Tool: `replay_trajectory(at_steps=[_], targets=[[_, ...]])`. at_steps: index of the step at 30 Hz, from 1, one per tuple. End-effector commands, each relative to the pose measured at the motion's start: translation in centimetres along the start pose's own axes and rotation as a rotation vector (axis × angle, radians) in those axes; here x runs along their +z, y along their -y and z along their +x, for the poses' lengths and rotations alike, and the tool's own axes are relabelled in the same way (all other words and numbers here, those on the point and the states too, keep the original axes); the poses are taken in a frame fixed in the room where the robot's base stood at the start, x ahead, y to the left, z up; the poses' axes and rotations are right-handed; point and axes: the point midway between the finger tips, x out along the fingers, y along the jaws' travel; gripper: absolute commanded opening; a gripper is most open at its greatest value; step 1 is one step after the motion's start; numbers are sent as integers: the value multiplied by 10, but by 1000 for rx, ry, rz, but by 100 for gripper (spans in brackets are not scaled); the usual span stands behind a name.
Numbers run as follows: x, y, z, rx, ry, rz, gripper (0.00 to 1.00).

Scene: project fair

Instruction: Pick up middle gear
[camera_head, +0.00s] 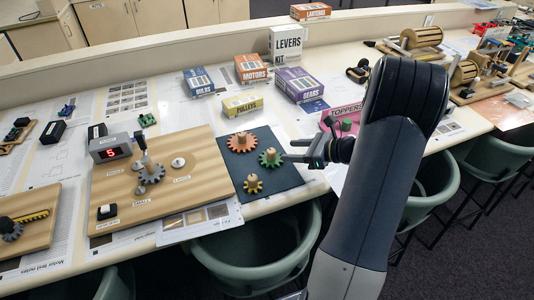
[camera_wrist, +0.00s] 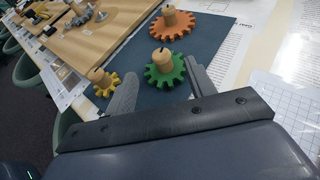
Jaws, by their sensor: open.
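The green middle gear (camera_head: 263,161) lies on a dark mat (camera_head: 235,176) and has a wooden peg standing up at its centre. In the wrist view the green gear (camera_wrist: 165,79) shows ahead of and between the fingertips of my gripper (camera_wrist: 160,72). In the head view my gripper (camera_head: 288,151) is just right of the green gear, open and empty. Whether a finger touches the gear, I cannot tell. The larger orange gear (camera_head: 240,150) lies behind it and the smaller yellow gear (camera_head: 253,191) in front, both with wooden pegs.
A wooden board (camera_head: 130,190) with a red-digit display (camera_head: 111,153) and a mounted grey gear stands left of the mat. Kit boxes, among them a yellow one (camera_head: 242,105), stand behind. A pink box (camera_head: 345,118) is behind my gripper. Green chairs (camera_head: 255,250) line the table's front edge.

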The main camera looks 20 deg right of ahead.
Motion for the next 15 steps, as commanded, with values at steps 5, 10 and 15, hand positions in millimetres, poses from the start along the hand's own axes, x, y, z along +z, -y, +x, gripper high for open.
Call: replay_trajectory(at_steps=[5,10,15], targets=[[1,-1,31,6,-1,-2,52],[0,-1,46,4,-2,-3,52],[0,-1,62,7,-3,-1,52]])
